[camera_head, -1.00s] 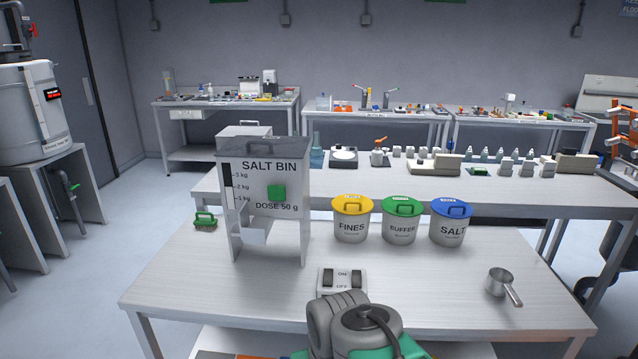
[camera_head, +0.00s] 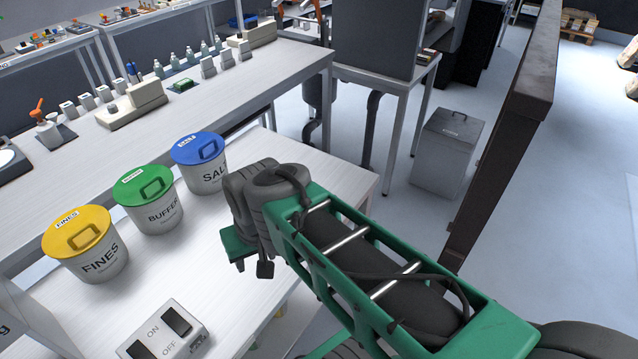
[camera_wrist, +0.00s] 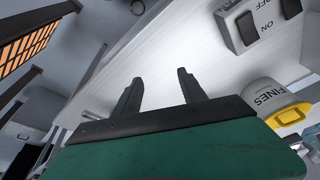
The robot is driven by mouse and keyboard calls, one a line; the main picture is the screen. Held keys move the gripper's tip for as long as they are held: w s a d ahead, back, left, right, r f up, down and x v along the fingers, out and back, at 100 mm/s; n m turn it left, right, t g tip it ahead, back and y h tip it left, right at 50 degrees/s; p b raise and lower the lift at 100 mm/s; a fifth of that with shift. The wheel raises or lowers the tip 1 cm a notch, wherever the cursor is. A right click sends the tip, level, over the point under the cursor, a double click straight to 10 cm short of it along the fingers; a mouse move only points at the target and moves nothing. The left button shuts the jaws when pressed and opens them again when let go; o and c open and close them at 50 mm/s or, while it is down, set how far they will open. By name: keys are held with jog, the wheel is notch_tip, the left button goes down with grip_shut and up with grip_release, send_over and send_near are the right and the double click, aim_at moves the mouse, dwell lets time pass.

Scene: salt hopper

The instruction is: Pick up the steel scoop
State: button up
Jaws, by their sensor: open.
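I cannot make out the steel scoop in the head view; my arm covers part of the bench's right side. In the wrist view, a small grey rounded thing (camera_wrist: 138,7) is cut by the top edge, and I cannot tell whether it is the scoop. My gripper (camera_wrist: 157,80) is open, its two dark fingers apart with nothing between them. In the head view, part of my gripper (camera_head: 242,250) shows above the right part of the bench, just left of my arm.
Lidded tubs marked FINES (camera_head: 90,248), BUFFER (camera_head: 150,205) and SALT (camera_head: 203,170) stand along the bench's (camera_head: 225,290) back. An ON/OFF switch box (camera_head: 163,333) sits at front left. A brown upright panel (camera_head: 510,130) and a grey bin (camera_head: 447,152) stand beyond the bench at right.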

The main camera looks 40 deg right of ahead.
jog(key=w+d+f+m, duration=0.1)
jog(key=w+d+m, duration=0.3)
jog(key=d+m, duration=0.4)
jog(key=w+d+f+m+y, duration=0.1)
jog(key=w+d+m, duration=0.3)
jog(key=d+m, duration=0.4)
jog(key=w+d+f+m, duration=0.1)
jog(key=w+d+m, duration=0.4)
jog(key=d+m, duration=0.4)
jog(key=shift+f+m+t, duration=0.2)
jog(key=shift+m, duration=0.95)
jog(key=shift+f+m+t, duration=0.15)
jog(key=shift+m+t, duration=0.05)
jog(key=shift+m, duration=0.95)
jog(key=shift+m+y, duration=0.3)
jog(key=x, duration=0.7)
jog(key=shift+w+d+f, duration=0.25)
jog(key=shift+d+f, duration=0.05)
jog(key=shift+f, duration=0.1)
jog(key=shift+c, duration=0.6)
grip_shut()
jog(key=shift+r, duration=0.1)
